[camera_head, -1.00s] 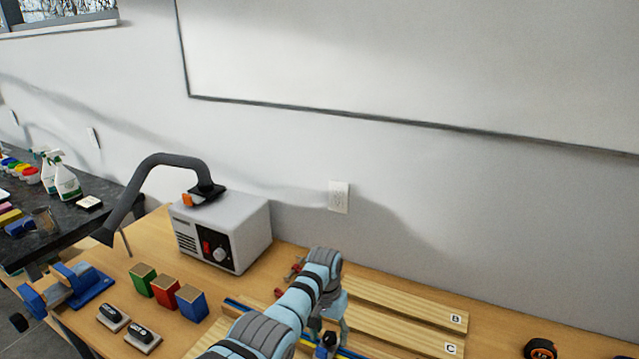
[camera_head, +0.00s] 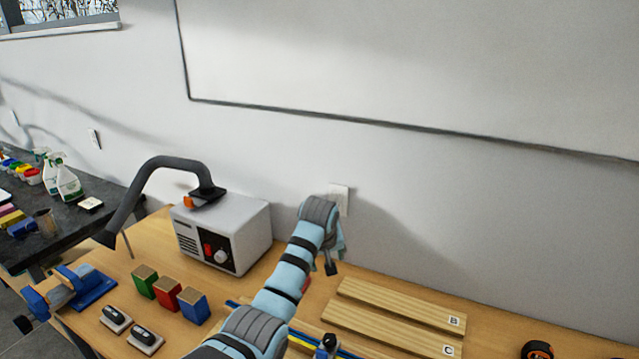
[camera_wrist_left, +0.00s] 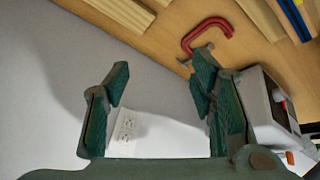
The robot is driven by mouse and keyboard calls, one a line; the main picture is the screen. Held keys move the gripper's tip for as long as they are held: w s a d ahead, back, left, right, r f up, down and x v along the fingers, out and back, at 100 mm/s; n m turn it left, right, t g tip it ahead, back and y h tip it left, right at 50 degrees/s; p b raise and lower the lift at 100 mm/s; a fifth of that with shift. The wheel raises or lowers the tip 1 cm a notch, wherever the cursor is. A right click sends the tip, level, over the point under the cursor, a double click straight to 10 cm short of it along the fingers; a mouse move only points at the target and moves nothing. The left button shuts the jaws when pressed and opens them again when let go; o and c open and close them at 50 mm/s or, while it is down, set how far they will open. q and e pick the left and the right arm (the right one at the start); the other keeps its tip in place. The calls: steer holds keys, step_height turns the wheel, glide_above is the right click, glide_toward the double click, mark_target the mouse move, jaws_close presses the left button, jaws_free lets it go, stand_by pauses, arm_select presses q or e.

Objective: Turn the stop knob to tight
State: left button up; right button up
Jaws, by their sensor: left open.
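A dark knob (camera_head: 328,341) stands on the blue and yellow rail (camera_head: 303,336) at the bottom of the head view, partly cut off by the frame edge; it may be the stop knob. Its setting is too small to read. My left gripper (camera_head: 332,268) is above the back of the bench near the wall, behind the knob and apart from it. In the left wrist view its green fingers (camera_wrist_left: 160,92) are spread with nothing between them. My right gripper is not in view.
A grey box (camera_head: 228,232) with a hose, red switch and round dial stands left of my arm. A red clamp (camera_wrist_left: 206,38) lies near the gripper. Boards (camera_head: 390,318) lie to the right. A wall outlet (camera_head: 341,197) is behind. Coloured blocks (camera_head: 167,292) stand left.

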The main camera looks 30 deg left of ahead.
arm_select(q)
steer(key=w+a+r+t+y, duration=0.3)
steer(key=w+r+t, duration=0.1)
steer(key=r, duration=0.3)
steer(key=w+a+r+m+t+y, duration=0.1)
steer(key=w+a+r+t+y, duration=0.1)
steer(key=w+a+r+t, duration=0.2)
step_height(320, 180, up, 3)
steer(key=shift+w+a+f+t+y, duration=0.2)
steer(key=shift+w+t+y, duration=0.25)
steer(key=shift+w, duration=0.7)
steer(key=shift+a, duration=0.1)
